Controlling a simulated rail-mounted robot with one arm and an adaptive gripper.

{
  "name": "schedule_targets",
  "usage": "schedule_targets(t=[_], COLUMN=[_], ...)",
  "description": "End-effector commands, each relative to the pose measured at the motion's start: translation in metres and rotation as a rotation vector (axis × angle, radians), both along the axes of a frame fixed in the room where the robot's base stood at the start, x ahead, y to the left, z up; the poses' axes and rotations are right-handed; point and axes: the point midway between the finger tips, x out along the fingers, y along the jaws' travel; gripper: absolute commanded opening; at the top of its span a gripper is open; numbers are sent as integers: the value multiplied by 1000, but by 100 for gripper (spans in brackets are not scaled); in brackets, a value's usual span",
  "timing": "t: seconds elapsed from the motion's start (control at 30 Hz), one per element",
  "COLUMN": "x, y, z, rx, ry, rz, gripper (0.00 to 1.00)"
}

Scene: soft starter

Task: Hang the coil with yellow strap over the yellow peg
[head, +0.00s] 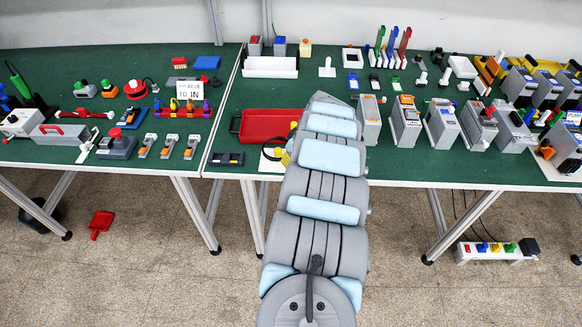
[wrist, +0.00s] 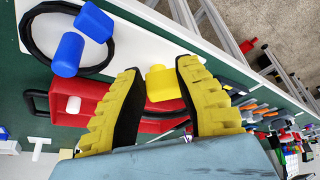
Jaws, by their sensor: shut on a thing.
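In the wrist view, my gripper (wrist: 160,68) has its two yellow, ridged fingers on either side of a yellow strap block (wrist: 163,83). It is shut on this strap; the black ring of its coil is mostly hidden by the fingers. Another coil, a black ring with blue strap blocks (wrist: 68,54), lies on a white board to the upper left. In the head view, my arm covers most of the gripper and the held coil. A small yellow piece (head: 497,247) stands among coloured ones on a white bar below the table; I cannot tell whether it is the peg.
A red tray (head: 268,125) lies on the green table (head: 225,118), just left of my arm. Grey device boxes (head: 369,120) stand close on its right. A white holder (head: 270,67) is behind. The floor in front of the tables is mostly clear.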

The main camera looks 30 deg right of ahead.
Motion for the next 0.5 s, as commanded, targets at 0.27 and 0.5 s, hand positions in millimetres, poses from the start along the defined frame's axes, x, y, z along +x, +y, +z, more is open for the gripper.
schedule_targets(t=[0.27, 0.5], x=[11, 16], y=[-7, -8], z=[-15, -22], rx=[-4, -2], ry=[-1, -1], rz=[-2, -2], gripper=[0, 0])
